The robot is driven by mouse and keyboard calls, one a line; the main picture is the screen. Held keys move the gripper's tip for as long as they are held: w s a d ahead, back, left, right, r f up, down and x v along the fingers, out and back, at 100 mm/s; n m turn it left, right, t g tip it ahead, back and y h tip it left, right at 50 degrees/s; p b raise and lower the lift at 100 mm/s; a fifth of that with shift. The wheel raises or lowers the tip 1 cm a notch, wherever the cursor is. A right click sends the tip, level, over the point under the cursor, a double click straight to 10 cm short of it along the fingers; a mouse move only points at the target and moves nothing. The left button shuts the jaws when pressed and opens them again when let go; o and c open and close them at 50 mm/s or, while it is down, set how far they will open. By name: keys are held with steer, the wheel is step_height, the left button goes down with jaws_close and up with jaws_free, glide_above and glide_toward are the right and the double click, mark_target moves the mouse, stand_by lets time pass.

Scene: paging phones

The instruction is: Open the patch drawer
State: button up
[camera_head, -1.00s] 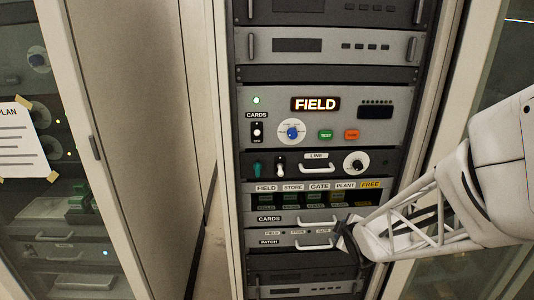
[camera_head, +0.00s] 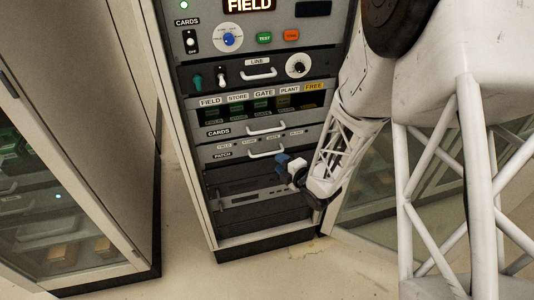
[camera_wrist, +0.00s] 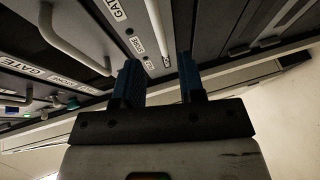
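The patch drawer (camera_head: 240,155) is the narrow grey front low in the rack, with a "PATCH" label and a white bar handle (camera_head: 267,154). It looks flush with the fronts around it. My gripper (camera_head: 288,163) is just right of and slightly below that handle. In the wrist view, my gripper (camera_wrist: 160,82) shows its two dark blue fingers apart with nothing between them. A white bar that looks like the patch handle (camera_wrist: 156,28) lies ahead, near the gap between the fingertips. I cannot tell whether anything touches.
The cards drawer (camera_head: 240,130), with its own white handle, is directly above. The line drawer (camera_head: 225,76) is higher up. A dark unit (camera_head: 250,195) sits below. A glass-fronted cabinet (camera_head: 60,200) stands at left. The floor (camera_head: 290,265) in front is clear.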

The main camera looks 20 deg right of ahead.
mark_target(267, 154)
stand_by(0.3)
steer(key=shift+x, duration=3.9)
jaws_close()
